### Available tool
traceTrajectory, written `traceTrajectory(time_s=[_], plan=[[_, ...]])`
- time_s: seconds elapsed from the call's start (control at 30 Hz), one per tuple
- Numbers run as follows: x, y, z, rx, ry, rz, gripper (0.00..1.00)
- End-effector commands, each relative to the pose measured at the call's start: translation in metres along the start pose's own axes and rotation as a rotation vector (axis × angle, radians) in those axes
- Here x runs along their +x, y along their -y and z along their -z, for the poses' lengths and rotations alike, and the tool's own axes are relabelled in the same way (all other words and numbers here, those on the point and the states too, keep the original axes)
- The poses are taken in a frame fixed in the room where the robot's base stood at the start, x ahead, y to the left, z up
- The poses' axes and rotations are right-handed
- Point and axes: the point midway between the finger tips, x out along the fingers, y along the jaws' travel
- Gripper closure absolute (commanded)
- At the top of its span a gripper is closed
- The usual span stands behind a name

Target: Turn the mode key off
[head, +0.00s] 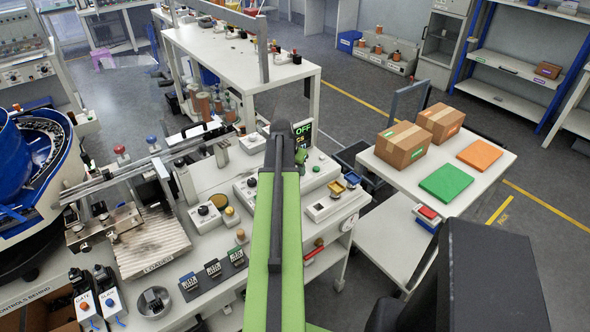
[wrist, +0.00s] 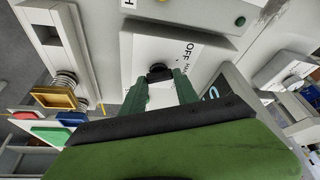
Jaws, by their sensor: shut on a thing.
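The mode key (wrist: 158,71) is a small black knob on a white panel (wrist: 205,85) in the wrist view. Which way the key points is too small to tell. In the head view my gripper (head: 301,158) is at the control box, and my green arm hides the key.
A box with yellow and blue parts (head: 332,198) stands right of my gripper. A panel with knobs (head: 208,212) lies to the left. A white cart (head: 385,180) with cartons, a green and an orange sheet stands at right. Open floor lies beyond it.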

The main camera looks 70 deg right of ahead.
Motion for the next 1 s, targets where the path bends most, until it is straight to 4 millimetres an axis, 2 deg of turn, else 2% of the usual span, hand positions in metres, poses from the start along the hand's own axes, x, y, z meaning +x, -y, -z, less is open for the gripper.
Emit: traceTrajectory(time_s=[0.5,1.0], plan=[[-0.0001,0.0012,0.0025,-0.3,-0.008,0.13,1.0],[-0.0001,0.0016,0.0027,-0.355,-0.008,0.154,1.0]])
